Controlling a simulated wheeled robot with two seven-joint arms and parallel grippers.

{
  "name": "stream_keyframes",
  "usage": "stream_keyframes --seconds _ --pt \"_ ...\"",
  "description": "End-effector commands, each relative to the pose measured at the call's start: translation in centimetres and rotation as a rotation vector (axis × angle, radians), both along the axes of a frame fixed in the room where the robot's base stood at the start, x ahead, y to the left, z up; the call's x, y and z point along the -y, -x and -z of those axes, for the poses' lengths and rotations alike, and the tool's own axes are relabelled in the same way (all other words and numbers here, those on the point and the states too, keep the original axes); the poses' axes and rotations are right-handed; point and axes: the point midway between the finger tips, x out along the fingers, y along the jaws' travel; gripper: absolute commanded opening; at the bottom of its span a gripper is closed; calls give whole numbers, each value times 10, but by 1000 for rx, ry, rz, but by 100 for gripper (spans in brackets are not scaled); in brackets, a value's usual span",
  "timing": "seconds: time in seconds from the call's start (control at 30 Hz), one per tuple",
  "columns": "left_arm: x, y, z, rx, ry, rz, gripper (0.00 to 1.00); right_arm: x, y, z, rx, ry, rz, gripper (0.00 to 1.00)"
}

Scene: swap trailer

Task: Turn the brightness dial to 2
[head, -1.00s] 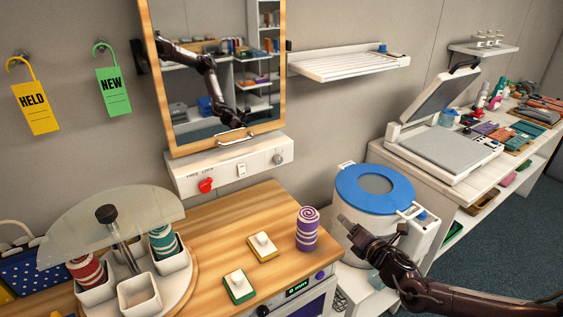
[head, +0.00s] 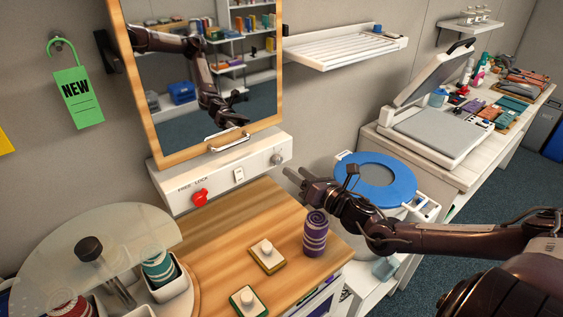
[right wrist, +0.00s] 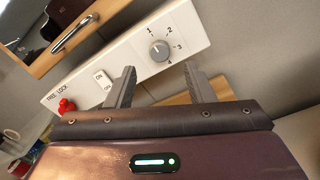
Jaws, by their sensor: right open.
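The brightness dial (head: 277,158) is a small grey knob at the right end of the white control panel (head: 220,172) under the mirror. In the right wrist view the dial (right wrist: 159,50) has the numbers 1 to 4 around its right side; its exact pointer setting is too small to tell. My right gripper (head: 296,177) is open and empty, just in front of and slightly below the dial in the head view. In the right wrist view the dial lies beyond and between the open fingertips (right wrist: 160,72), apart from them. My left gripper is not in view.
The panel also carries a white switch (head: 239,174) and a red FREE/LOCK knob (head: 200,197). The mirror (head: 200,70) has a handle at its bottom edge. A purple striped roll (head: 315,234) and a blue-lidded bin (head: 375,180) stand near my right arm.

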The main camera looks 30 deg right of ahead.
Motion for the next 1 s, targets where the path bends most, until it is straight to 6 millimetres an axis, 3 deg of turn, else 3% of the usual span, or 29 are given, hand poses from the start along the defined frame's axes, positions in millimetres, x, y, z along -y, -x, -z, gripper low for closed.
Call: stream_keyframes --seconds 0.1,0.2,0.4,0.57,0.83,1.0 --pt "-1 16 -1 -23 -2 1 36 -2 -17 -3 6 -4 2 48" --pt "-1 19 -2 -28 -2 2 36 -4 -31 -3 6 -5 1 48" --pt "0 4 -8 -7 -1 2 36 -6 -52 -2 3 -2 2 48" --pt "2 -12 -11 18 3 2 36 -8 -59 -1 0 -2 -1 48" --pt "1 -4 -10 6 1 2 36 -8 -60 0 -1 -1 -1 48" --pt "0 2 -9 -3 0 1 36 -8 -60 0 -1 -2 -1 29"
